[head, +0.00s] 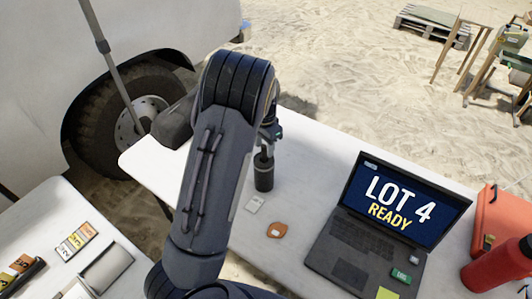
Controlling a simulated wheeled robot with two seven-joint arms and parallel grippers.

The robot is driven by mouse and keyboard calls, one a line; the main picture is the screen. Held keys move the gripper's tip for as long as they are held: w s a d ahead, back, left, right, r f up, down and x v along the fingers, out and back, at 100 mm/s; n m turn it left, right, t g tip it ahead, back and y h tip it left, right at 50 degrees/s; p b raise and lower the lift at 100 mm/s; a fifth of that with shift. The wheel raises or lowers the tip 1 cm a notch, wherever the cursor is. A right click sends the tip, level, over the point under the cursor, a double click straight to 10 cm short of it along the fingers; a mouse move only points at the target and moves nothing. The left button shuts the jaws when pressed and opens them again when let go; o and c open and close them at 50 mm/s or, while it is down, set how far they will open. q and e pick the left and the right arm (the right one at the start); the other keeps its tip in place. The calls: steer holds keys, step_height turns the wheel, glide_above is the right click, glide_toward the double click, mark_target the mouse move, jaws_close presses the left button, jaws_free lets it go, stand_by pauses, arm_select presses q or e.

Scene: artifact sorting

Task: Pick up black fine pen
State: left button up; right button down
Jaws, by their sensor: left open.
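My left gripper (269,131) is over the white table (312,147), partly hidden behind my own arm. It is open and points down, just above a small dark cylindrical holder (264,175). Something short and greyish shows between the holder's top and the gripper; I cannot tell whether it is the black fine pen. No black fine pen can be made out clearly elsewhere. My right gripper is not in view.
A laptop (351,240) reading "LOT 4 READY" stands right of the holder. An orange tag (277,230) and a pale tag (254,204) lie in front. A red flask (497,266) and orange case (503,222) are far right. A second table (58,209) holds number cards (76,240).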

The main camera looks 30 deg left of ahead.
mark_target(264, 159)
arm_select(q)
step_height(264, 159, down, 4)
steer(key=shift+w+a+p, duration=0.1)
steer(key=shift+p, duration=0.35)
jaws_close()
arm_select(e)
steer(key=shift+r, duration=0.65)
